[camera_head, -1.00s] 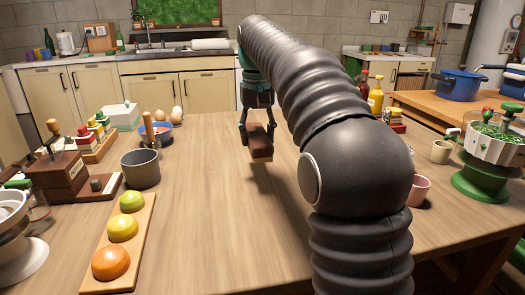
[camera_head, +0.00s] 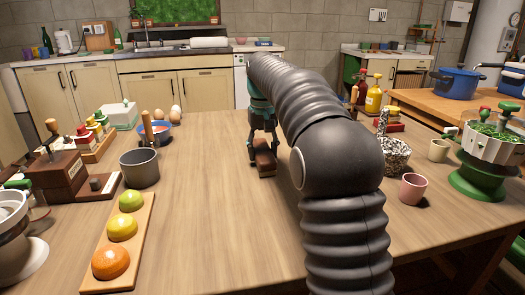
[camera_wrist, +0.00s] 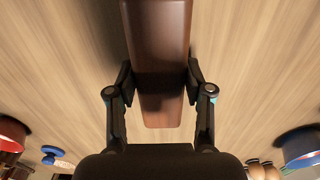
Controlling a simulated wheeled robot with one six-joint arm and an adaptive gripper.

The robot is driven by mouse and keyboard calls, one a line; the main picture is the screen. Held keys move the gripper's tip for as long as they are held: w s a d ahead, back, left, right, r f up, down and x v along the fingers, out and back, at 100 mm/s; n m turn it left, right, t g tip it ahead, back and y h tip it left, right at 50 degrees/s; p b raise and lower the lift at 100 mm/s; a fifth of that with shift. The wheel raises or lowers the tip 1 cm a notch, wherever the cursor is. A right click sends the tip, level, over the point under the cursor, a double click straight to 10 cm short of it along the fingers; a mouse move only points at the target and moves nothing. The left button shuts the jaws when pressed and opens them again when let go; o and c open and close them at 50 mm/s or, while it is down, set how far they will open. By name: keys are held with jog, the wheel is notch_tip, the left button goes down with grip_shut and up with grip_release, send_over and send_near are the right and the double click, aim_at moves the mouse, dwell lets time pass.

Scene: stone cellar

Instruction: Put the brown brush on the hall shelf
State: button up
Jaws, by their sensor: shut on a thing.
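The brown brush (camera_head: 264,160) is a dark brown block with a lighter reddish-brown part, over the middle of the wooden table (camera_head: 215,215). My gripper (camera_head: 264,147) points down and is shut on it. In the wrist view the brush (camera_wrist: 157,40) lies lengthwise between the two fingers of my gripper (camera_wrist: 160,82), which press on its sides. I cannot tell whether its underside touches the table. No shelf that I can identify as the hall shelf shows.
On the left stand a grey pot (camera_head: 140,167), a fruit board (camera_head: 128,238) and a blue bowl (camera_head: 157,132). On the right are a speckled basket (camera_head: 395,157), a pink cup (camera_head: 412,189) and sauce bottles (camera_head: 373,95). The table's middle is clear.

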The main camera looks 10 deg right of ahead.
jog(key=o, duration=0.9)
jog(key=shift+f, duration=0.1)
jog(key=o, duration=0.3)
